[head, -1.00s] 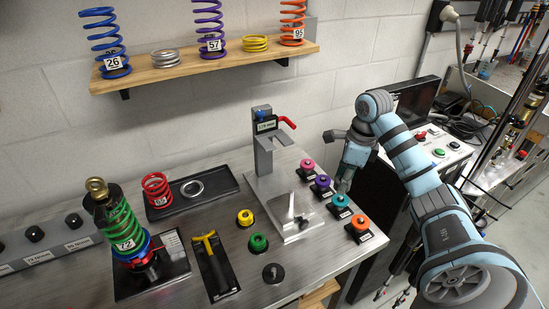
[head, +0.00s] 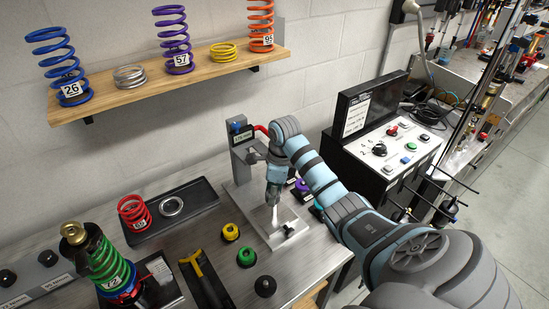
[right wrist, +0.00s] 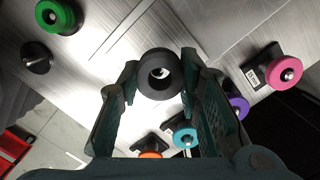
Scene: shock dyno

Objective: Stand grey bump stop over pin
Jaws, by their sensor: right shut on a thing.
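The dark grey bump stop (right wrist: 160,75) is a thick ring between the fingertips of my right gripper (right wrist: 158,80), which is shut on it. A pale spot shows through its hole; I cannot tell if this is a pin. In the head view my right gripper (head: 273,195) is over the metal base plate (head: 262,232) of the upright gauge stand (head: 240,155). A thin pale upright piece (head: 275,218), possibly the pin, shows just below the fingers; contact is unclear. My left gripper is out of view.
Yellow (head: 230,231) and green (head: 246,256) bump stops and a black stand (head: 265,286) lie left of the plate. A small black fitting (head: 288,230) is on the plate. Pink (right wrist: 290,73), purple (right wrist: 238,105), teal (right wrist: 185,137) and orange (right wrist: 150,155) ones stand nearby.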

